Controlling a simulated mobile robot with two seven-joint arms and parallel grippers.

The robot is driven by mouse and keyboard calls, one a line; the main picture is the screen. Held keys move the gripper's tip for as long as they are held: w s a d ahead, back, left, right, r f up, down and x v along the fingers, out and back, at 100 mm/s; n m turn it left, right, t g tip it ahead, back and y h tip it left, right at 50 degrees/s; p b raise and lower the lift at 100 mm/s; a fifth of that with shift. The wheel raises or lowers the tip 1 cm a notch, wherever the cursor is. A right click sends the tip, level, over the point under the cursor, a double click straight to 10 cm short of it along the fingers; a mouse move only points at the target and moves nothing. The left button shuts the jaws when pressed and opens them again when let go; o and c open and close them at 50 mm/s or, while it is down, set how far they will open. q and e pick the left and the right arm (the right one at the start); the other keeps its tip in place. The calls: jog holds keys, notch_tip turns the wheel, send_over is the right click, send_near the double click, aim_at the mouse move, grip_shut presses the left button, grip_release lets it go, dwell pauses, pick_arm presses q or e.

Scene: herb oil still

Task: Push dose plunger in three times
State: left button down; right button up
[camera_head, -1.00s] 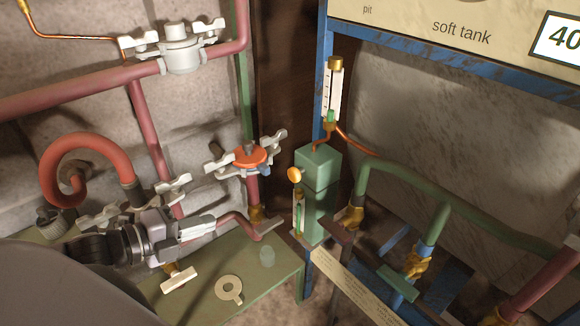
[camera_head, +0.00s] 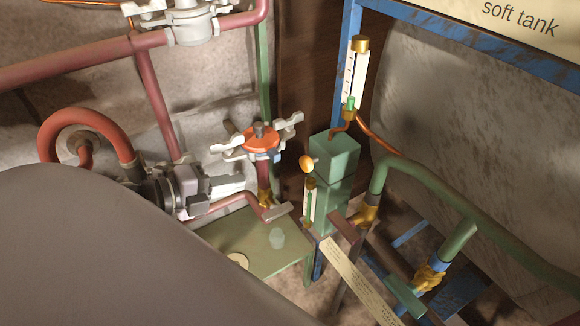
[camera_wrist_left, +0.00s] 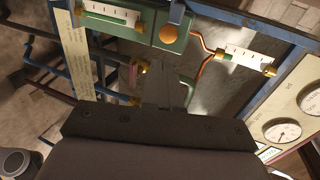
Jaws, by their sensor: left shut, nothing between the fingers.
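The dose plunger appears as an orange-gold round knob (camera_head: 306,163) on the left side of a green box (camera_head: 335,155). The knob also shows in the left wrist view (camera_wrist_left: 168,34), face-on near the top centre. My left gripper (camera_head: 240,183) comes in from the left, shut and empty, with its tips pointing right toward the knob. A gap remains visible between the tips and the knob, so they are apart. How far the knob stands out of the box is hard to tell. My right gripper is not in view.
A red-orange valve (camera_head: 261,138) with pale clamps stands just above and right of my left gripper. Sight gauges (camera_head: 355,75) and (camera_head: 310,203) flank the green box. A green bench (camera_head: 260,240) lies below. Green pipes (camera_head: 425,190) run at right.

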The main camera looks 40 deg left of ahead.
pick_arm(q)
jog(key=b, duration=0.2)
send_near(302, 166)
jog(key=shift+b+x, duration=0.4)
jog(key=shift+x, duration=2.8)
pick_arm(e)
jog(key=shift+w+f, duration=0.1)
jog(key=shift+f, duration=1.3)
